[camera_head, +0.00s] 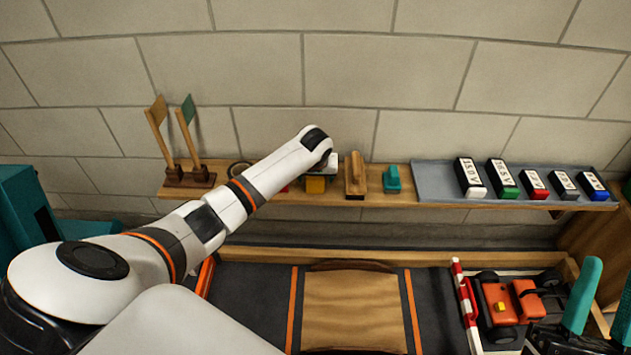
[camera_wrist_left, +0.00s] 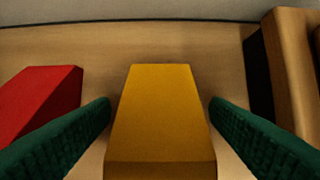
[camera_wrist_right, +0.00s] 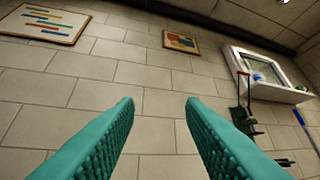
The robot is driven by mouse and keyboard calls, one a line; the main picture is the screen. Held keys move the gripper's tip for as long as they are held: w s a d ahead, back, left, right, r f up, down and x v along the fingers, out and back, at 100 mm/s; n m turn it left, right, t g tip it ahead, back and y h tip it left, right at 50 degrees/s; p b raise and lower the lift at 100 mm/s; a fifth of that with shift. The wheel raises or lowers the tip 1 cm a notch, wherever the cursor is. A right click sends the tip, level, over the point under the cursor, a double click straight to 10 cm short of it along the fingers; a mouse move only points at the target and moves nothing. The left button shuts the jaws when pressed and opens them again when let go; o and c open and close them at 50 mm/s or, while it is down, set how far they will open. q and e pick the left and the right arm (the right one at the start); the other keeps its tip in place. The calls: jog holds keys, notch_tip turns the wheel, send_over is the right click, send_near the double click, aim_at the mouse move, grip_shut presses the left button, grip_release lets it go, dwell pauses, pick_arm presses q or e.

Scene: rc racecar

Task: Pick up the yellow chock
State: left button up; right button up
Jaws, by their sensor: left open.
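The yellow chock (camera_wrist_left: 160,120) sits on the wooden shelf and fills the middle of the left wrist view. In the head view only part of the yellow chock (camera_head: 316,185) shows below the end of my left arm. My left gripper (camera_wrist_left: 160,103) is open, with one green finger on each side of the chock. Narrow gaps show between the fingers and the chock, and nothing is gripped. My right gripper (camera_wrist_right: 160,102) is open and empty, away from the shelf, facing a tiled wall in its wrist view. It also shows at the lower right of the head view (camera_head: 604,290).
A red block (camera_wrist_left: 40,102) lies just left of the left fingers. A wooden block (camera_head: 355,176) and a teal piece (camera_head: 391,181) stand to the right on the shelf (camera_head: 440,205). Small flags (camera_head: 188,140) stand left. An orange car (camera_head: 510,300) is below, near my right gripper.

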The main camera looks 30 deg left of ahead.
pick_arm(q)
jog(key=c, duration=1.1)
jog(key=shift+r, duration=0.15)
